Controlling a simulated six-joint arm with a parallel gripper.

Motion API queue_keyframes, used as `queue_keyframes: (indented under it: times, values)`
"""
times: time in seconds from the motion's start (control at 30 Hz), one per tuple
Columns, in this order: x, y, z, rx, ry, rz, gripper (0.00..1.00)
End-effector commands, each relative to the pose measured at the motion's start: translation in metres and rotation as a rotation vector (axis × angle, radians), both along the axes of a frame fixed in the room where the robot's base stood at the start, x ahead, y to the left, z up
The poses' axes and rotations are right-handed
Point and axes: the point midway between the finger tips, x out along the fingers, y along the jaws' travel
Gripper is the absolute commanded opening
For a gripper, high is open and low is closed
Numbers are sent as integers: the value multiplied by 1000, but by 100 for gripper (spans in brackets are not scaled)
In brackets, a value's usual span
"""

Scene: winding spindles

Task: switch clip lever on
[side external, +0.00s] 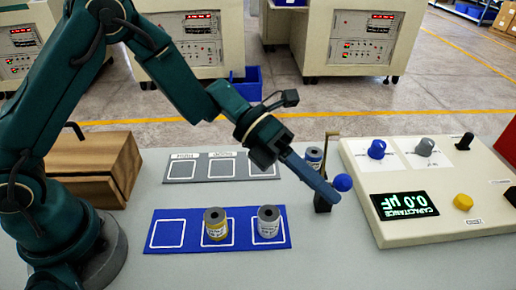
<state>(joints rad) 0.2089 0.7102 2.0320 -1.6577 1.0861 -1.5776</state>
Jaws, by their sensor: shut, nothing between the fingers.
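The clip lever appears to be the blue ball knob (343,182) beside a small black stand (322,203) with a thin brass upright (326,150). My gripper (332,195) is shut and empty, angled down to the right. Its tip is just left of and below the blue ball; I cannot tell whether they touch. The gripper hides part of the stand.
A grey mat (200,180) lies behind. A cream meter box (385,160) at right reads 0.0 µF. A wooden box (95,165) stands left.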

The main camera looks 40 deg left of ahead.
Motion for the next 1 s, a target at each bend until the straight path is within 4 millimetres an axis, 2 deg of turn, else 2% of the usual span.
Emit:
queue_keyframes:
  times: [1.0]
  values:
    - [7, 7, 7, -111, 110, 2, 0]
